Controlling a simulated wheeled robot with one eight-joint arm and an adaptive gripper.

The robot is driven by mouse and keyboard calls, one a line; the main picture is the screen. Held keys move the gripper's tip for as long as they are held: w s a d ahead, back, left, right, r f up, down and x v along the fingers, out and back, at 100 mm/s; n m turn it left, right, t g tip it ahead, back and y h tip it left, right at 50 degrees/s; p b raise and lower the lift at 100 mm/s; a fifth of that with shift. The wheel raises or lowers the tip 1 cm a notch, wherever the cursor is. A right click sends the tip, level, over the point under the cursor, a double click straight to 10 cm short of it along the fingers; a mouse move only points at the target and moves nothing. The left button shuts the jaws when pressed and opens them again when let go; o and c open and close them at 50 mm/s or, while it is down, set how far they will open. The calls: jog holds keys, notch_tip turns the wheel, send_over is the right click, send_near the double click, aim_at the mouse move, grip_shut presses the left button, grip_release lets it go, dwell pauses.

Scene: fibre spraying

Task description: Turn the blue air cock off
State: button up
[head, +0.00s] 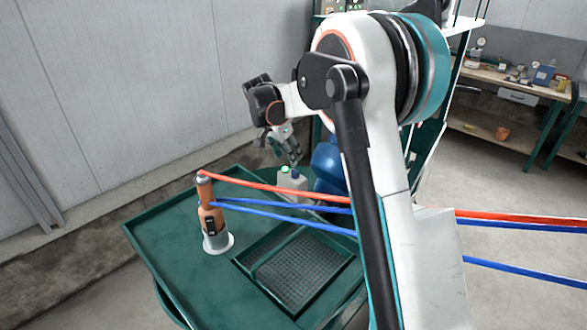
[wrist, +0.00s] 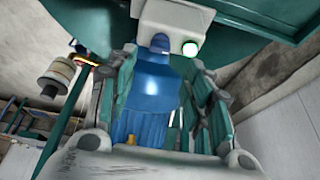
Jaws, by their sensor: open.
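A white block (head: 291,186) at the back of the green table carries a blue knob (head: 295,173) and a pale green knob (head: 284,170). I take the blue knob to be the air cock. In the wrist view the block (wrist: 172,22) is at the top, with the blue knob (wrist: 160,42) and the bright green-white knob (wrist: 190,48) side by side. My gripper (head: 291,157) is open and empty, just above the block in the head view. In the wrist view its fingers (wrist: 160,65) stand either side of the blue knob's line. I cannot tell whether they touch it.
A large blue vessel (head: 329,166) is right behind the block. An orange spray tool (head: 208,205) stands in a white-based holder, with red (head: 270,187) and blue hoses (head: 285,216) crossing the table. A grated basin (head: 300,268) lies in front. The table's left part is clear.

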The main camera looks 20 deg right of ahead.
aim_at(295, 170)
jog(key=x, duration=0.8)
jog(key=shift+f, duration=0.1)
jog(key=c, duration=1)
